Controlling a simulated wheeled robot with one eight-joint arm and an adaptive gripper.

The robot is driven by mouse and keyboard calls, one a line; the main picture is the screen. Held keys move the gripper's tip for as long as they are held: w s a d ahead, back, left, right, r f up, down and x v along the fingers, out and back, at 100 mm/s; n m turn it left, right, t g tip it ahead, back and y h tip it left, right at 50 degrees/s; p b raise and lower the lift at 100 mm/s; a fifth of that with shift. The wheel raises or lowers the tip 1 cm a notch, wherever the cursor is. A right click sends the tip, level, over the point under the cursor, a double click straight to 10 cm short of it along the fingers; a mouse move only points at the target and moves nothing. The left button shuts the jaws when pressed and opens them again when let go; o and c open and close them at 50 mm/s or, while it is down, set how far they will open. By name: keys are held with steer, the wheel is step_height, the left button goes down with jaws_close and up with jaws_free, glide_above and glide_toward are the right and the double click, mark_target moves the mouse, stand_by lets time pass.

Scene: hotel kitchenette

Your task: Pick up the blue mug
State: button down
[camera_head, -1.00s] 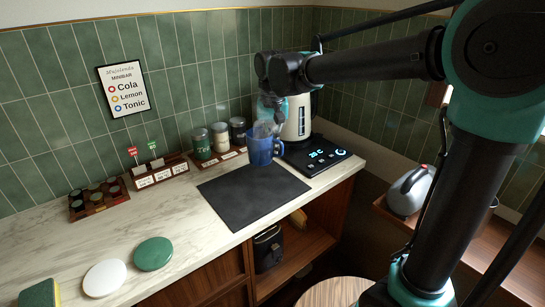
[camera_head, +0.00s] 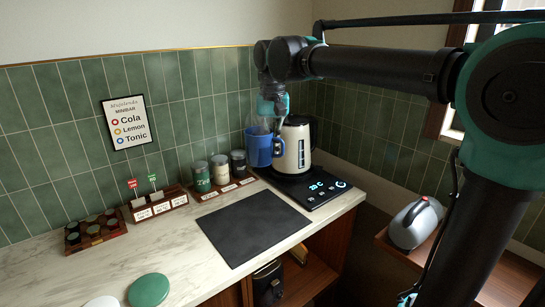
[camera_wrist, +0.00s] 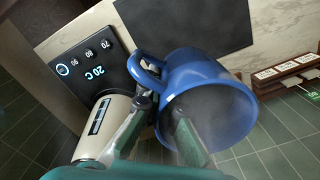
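The blue mug (camera_head: 260,150) hangs upright from my gripper (camera_head: 270,124), raised above the counter behind the black mat. In the wrist view the mug (camera_wrist: 207,75) shows its open mouth and its handle at the upper left. My gripper (camera_wrist: 164,110) is shut on the mug's wall near the handle, with one finger inside the mouth and one outside. The head view hides most of the fingertips.
The cream kettle (camera_head: 296,146) stands on its black base (camera_head: 325,190) just right of the mug. Several jars (camera_head: 220,170) stand left of it by the tiled wall. The black mat (camera_head: 252,228) is bare. A grey kettle-like object (camera_head: 415,222) sits on a side shelf.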

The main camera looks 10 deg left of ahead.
steer(key=shift+r, duration=1.1)
steer(key=shift+r, duration=0.1)
steer(key=shift+s, duration=0.1)
stand_by(2.2)
